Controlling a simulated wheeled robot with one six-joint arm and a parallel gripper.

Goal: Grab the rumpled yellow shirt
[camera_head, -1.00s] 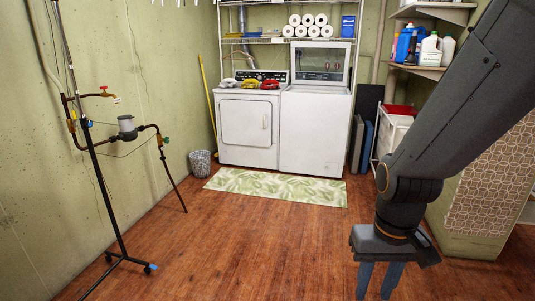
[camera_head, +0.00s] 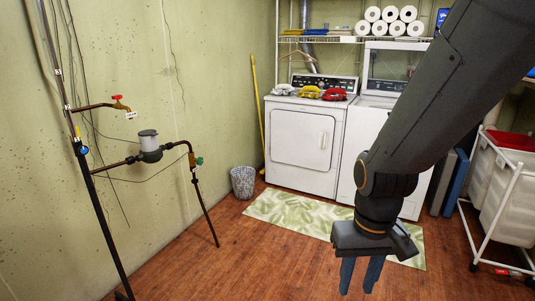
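The rumpled yellow shirt (camera_head: 309,92) lies on top of the white dryer (camera_head: 304,143), near its back. It sits between a grey-white cloth (camera_head: 284,89) on the left and a red cloth (camera_head: 334,94) on the right. My gripper (camera_head: 359,276) hangs low in front, pointing down, well short of the dryer. Its two blue-grey fingers stand a little apart with nothing visible between them.
A leaf-pattern mat (camera_head: 291,221) lies before the machines. The white washer (camera_head: 382,120) is partly behind my arm. A pipe stand (camera_head: 104,220) is at left, a waste bin (camera_head: 243,182) by the wall, a laundry cart (camera_head: 505,185) at right. The wooden floor between is clear.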

